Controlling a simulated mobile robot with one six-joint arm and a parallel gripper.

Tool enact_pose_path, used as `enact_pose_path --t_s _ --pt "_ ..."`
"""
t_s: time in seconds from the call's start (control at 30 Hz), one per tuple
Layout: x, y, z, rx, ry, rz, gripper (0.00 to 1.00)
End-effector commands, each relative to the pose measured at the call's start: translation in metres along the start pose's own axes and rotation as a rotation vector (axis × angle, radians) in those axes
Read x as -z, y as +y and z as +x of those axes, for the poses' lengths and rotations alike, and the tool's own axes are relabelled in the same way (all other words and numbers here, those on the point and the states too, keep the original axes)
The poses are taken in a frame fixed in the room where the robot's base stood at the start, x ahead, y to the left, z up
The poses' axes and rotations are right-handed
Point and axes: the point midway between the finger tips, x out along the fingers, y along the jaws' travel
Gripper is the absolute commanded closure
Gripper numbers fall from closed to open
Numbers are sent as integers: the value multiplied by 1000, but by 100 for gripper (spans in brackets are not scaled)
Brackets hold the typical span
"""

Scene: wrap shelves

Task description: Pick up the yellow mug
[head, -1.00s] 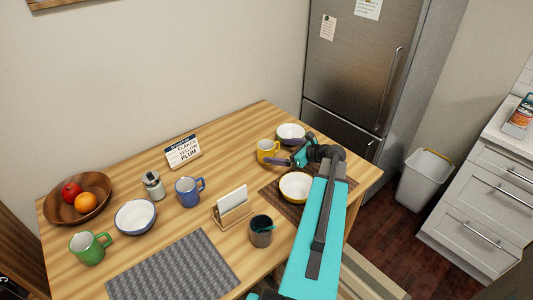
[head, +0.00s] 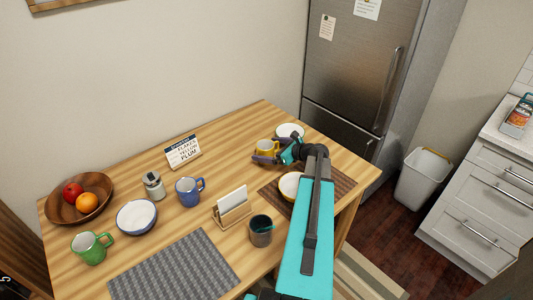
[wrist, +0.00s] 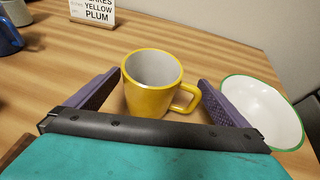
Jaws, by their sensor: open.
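The yellow mug (wrist: 148,98) stands upright on the wooden table, white inside, with its handle to the right in the wrist view. In the head view the yellow mug (head: 266,147) is near the table's far right part, partly hidden by my gripper (head: 275,152). My gripper (wrist: 158,92) is open in the wrist view, with one purple finger on each side of the mug. I see gaps between the mug and both fingers; the handle is close to the right finger.
A white bowl with a green rim (wrist: 262,110) stands just right of the right finger. A yellow bowl (head: 289,185) sits partly under my arm on a brown mat. A card holder (head: 233,208), a dark cup (head: 261,232) and a blue mug (head: 188,192) stand to the left.

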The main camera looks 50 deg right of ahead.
Motion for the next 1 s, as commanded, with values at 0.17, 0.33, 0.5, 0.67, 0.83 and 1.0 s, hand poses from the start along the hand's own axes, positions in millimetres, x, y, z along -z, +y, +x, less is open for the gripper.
enact_pose_path --t_s 0.17,0.33,0.5,0.67,0.83,1.0 --pt "-5 -2 21 -2 0 0 0" --pt "-4 -2 38 -1 0 0 0" --pt "-3 -1 43 -1 0 0 0" --pt "-3 -1 43 0 0 0 0" --pt "-3 -1 43 -1 0 0 0" --pt "-4 -1 43 -1 0 0 3"
